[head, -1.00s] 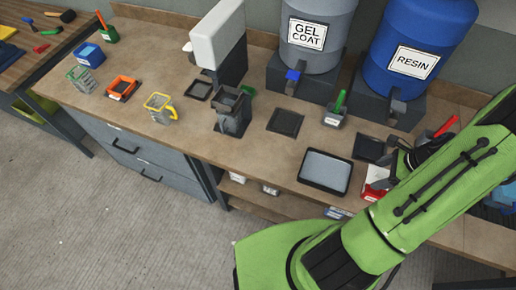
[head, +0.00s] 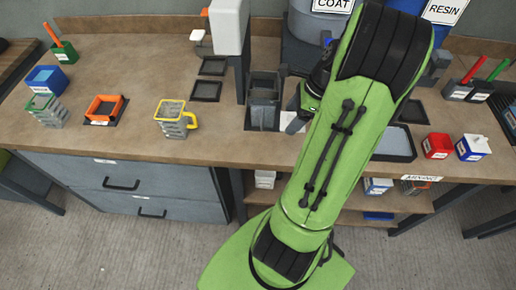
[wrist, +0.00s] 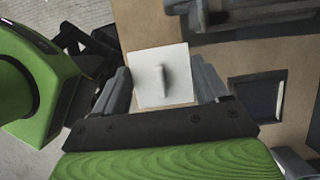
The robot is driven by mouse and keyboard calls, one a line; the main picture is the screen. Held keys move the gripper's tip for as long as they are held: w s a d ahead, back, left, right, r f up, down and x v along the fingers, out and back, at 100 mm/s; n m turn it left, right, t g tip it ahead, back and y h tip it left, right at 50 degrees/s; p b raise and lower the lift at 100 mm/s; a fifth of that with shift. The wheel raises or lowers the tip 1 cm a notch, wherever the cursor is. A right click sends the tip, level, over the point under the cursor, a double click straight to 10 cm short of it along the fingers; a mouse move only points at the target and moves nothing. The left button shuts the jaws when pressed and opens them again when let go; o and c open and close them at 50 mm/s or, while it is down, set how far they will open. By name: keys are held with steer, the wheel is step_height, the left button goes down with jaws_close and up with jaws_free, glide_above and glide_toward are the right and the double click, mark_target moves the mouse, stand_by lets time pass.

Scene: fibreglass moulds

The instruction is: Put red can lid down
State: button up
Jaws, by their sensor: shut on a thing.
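My gripper (wrist: 165,88) is shut on a pale square lid (wrist: 150,64) with a small raised handle; the lid shows between the two fingers in the wrist view. In the head view part of the white lid (head: 292,122) shows beside my arm, just right of the grey block stand; the arm hides the rest. The lid seems to be above the bench top, but its exact height cannot be told. The red can (head: 437,147) stands on the bench at the right, with no white lid seen on it.
A white-and-blue can (head: 474,147) with a white lid stands right of the red can. A dark tray (head: 398,143) lies partly behind my arm. The grey stand (head: 263,98) is close left of my gripper. Bare bench (head: 220,140) lies left of it.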

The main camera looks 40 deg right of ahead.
mark_target(285, 144)
step_height(285, 144, down, 10)
steer(key=b, duration=0.3)
steer(key=shift+s, duration=0.15)
steer(key=shift+d+r, duration=0.1)
steer(key=shift+d, duration=0.05)
steer(key=o, duration=0.6)
steer(key=shift+f, duration=0.2)
steer(key=o, duration=0.4)
steer(key=shift+o, duration=0.2)
steer(key=shift+r, duration=0.1)
